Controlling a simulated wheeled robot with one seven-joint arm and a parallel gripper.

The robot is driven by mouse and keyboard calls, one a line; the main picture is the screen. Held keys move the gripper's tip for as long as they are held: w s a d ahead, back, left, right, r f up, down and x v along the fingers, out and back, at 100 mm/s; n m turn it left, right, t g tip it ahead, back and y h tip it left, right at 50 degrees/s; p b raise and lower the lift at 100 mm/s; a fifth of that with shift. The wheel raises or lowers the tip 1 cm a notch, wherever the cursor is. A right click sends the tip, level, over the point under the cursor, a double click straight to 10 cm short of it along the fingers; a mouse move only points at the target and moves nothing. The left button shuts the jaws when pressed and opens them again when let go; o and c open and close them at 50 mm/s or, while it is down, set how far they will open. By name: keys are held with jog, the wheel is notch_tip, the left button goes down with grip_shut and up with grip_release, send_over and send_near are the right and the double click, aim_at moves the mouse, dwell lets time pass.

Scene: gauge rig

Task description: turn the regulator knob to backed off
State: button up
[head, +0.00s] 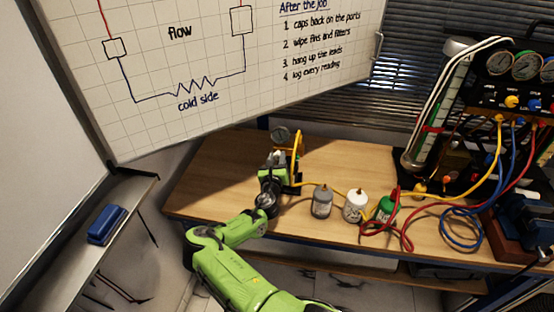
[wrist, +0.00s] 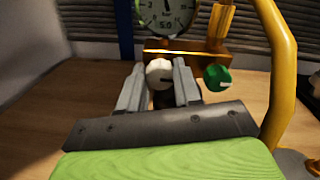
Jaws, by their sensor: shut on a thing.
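A round white knob (wrist: 157,73) with a dark mark sits on the front of a brass block (wrist: 186,54) in the wrist view. My gripper (wrist: 158,80) is shut on this knob, with one grey finger on each side. A green knob (wrist: 217,77) with a pale mark is on the same block, just right of my fingers and apart from them. A round gauge (wrist: 168,12) stands above the block, its top cut off. In the head view the gauge (head: 281,135) shows behind my gripper (head: 277,160), and my wrist hides the knobs.
A yellow pipe (wrist: 283,70) rises close on the right of the block. Hoses and a gauge panel (head: 512,95) fill the right. The wooden bench (head: 215,180) is clear at left.

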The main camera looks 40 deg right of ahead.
jog(key=o, duration=1)
jog(key=shift+o, duration=0.2)
jog(key=b+v, duration=0.1)
jog(key=v, duration=1.4)
jog(key=shift+s+a, duration=0.3)
